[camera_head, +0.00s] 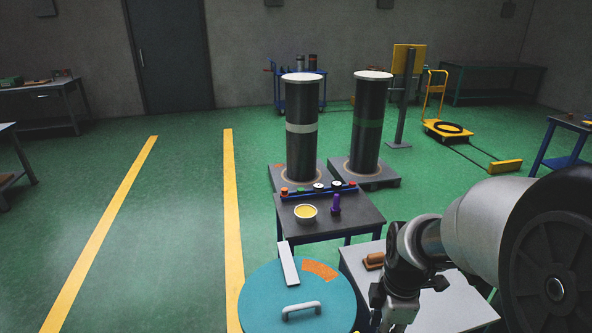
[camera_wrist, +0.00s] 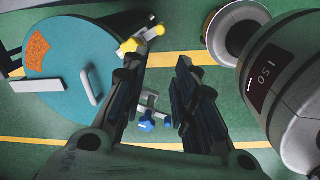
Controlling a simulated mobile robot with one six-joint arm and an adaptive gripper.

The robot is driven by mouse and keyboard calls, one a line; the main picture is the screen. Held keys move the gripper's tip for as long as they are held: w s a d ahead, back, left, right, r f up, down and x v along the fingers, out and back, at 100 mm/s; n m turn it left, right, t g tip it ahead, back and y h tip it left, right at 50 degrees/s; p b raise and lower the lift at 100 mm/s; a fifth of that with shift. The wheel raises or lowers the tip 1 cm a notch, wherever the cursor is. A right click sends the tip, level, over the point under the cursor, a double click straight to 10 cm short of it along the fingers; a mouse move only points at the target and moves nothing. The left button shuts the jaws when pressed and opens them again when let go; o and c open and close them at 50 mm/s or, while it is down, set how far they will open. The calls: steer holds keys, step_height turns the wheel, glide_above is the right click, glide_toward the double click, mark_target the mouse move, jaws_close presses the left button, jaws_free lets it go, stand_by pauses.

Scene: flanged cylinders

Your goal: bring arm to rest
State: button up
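My arm enters the camera_head view from the right. Its wrist end hangs down at the bottom, over the near side of a light-topped table (camera_head: 445,305). In the camera_wrist view my gripper (camera_wrist: 159,68) has its two dark fingers spread apart with nothing between them. Green floor and small fittings with blue knobs (camera_wrist: 148,122) show beyond the fingers. The fingertips are not clear in the camera_head view. Two tall dark flanged cylinders (camera_head: 302,155) (camera_head: 367,140) stand upright on low pallets, well beyond my gripper.
A teal round lid (camera_head: 265,312) with a handle is left of my wrist; it also shows in the camera_wrist view (camera_wrist: 62,93). A small dark table (camera_head: 335,222) holds a yellow-filled bowl (camera_head: 305,213) and a purple item (camera_head: 336,204). Open floor lies left, with yellow lines.

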steer(key=s+a+r+m+t, duration=0.2)
steer(key=s+r+m, duration=0.4)
steer(key=s+m, duration=0.1)
steer(key=s+a+r+m+t, duration=0.1)
steer(key=s+a+r+m, duration=0.2)
steer(key=s+r+m, duration=0.4)
steer(key=s+m, duration=0.1)
steer(key=m, duration=0.1)
steer(key=shift+s+r+m+t, duration=0.2)
steer(key=shift+r+m+t, duration=0.1)
steer(key=shift+t, duration=0.1)
